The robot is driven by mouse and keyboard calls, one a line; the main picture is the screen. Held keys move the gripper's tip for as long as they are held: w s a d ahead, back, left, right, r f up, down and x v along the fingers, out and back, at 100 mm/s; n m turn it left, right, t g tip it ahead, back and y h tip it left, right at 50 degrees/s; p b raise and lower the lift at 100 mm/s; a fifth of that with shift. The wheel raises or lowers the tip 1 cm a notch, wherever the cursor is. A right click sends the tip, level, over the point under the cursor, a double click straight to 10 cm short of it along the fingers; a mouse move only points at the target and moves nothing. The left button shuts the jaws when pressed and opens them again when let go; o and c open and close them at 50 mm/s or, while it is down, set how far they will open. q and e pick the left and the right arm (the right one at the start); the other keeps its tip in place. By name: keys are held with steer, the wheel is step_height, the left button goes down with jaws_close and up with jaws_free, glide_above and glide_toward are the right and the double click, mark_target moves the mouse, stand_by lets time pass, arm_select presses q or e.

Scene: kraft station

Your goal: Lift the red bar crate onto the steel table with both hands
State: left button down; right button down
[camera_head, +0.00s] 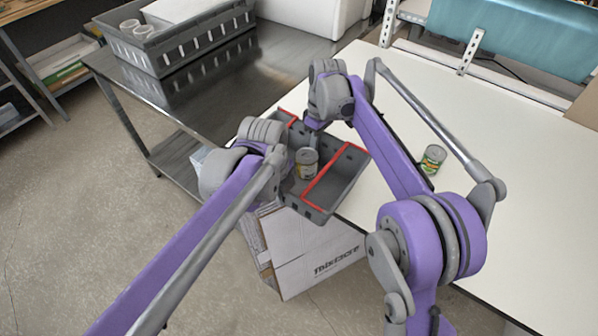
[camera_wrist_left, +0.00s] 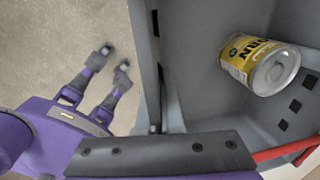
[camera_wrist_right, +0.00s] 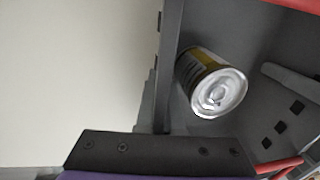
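The red bar crate (camera_head: 338,192) is grey with red bars on two opposite sides and sits between my two arms. A corn can (camera_head: 307,165) is inside it; the can also shows in the left wrist view (camera_wrist_left: 262,65) and the right wrist view (camera_wrist_right: 212,85). My left gripper (camera_head: 284,172) is at the crate's near-left wall, and my right gripper (camera_head: 314,125) is at its far wall. In both wrist views a crate wall runs into the gripper; both appear shut on it, though the fingertips are hidden. The steel table (camera_head: 225,113) stands at the back left.
A grey slatted crate (camera_head: 185,50) with jars stands on the steel table, whose near part is bare. A white table (camera_head: 510,190) at right holds another can (camera_head: 433,158). A cardboard box (camera_head: 310,268) is below the crate. Open floor lies at left.

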arm_select(q)
steer(key=shift+r, duration=0.1)
arm_select(e)
steer(key=shift+r, duration=0.15)
